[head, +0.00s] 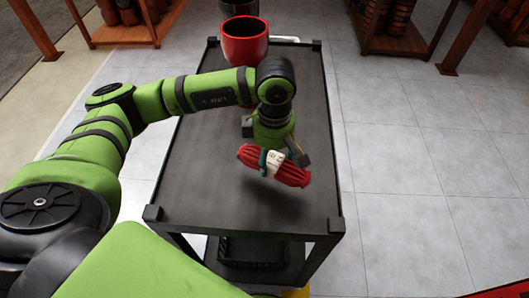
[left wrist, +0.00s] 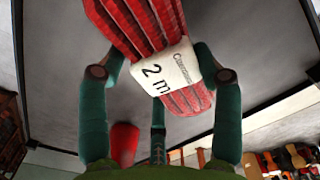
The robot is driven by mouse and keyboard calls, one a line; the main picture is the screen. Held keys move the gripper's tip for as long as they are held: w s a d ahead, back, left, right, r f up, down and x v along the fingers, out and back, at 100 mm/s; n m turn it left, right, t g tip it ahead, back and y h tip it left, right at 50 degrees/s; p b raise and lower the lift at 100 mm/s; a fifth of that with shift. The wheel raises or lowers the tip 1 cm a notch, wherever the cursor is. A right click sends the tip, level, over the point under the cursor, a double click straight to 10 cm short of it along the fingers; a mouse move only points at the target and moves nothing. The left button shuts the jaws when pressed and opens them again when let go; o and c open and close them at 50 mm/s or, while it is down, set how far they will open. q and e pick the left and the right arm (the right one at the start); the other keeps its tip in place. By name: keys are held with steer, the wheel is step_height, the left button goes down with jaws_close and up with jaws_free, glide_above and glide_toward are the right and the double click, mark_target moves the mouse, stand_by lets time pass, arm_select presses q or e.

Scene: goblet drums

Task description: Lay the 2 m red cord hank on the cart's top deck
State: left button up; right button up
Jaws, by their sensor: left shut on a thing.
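The red cord hank (head: 293,177) has a white label band around its middle. In the left wrist view the hank (left wrist: 140,25) shows "2 m" on that label. My left gripper (head: 270,160) is shut on the hank near its middle, fingers pointing down. In the left wrist view the fingers of the gripper (left wrist: 162,74) sit on both sides of the label. The hank is held roughly level over the cart's dark grey top deck (head: 215,185), with a soft shadow under it; the exact gap is hard to tell. My right gripper is not in view.
A red cylindrical vessel (head: 245,50) stands at the deck's far end, with a black one (head: 239,8) behind it. The deck's middle and near part are bare, with raised corner blocks. Wooden shelves with drums (head: 396,42) stand at the back right and back left. Tiled floor is clear on the right.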

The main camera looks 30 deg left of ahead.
arm_select(q)
steer(key=shift+w+a+f, duration=0.25)
steer(key=shift+a+f, duration=0.1)
steer(key=shift+a, duration=0.2)
steer(key=shift+w+a+f, duration=0.2)
steer(key=shift+a+f, duration=0.15)
steer(key=shift+a, duration=0.2)
steer(key=shift+a+f+p, duration=0.15)
steer(key=shift+f+p, duration=0.05)
steer(key=shift+p, duration=0.1)
step_height(320, 180, down, 3)
steer(key=shift+f+p, duration=0.1)
steer(key=shift+p, duration=0.65)
steer(key=shift+w+f, duration=0.1)
steer(key=shift+f, duration=0.2)
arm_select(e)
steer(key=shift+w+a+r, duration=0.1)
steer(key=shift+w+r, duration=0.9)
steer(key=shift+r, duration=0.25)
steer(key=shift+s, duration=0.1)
arm_select(q)
steer(key=shift+f, duration=0.2)
steer(key=o, duration=1.2)
steer(key=shift+r, duration=0.1)
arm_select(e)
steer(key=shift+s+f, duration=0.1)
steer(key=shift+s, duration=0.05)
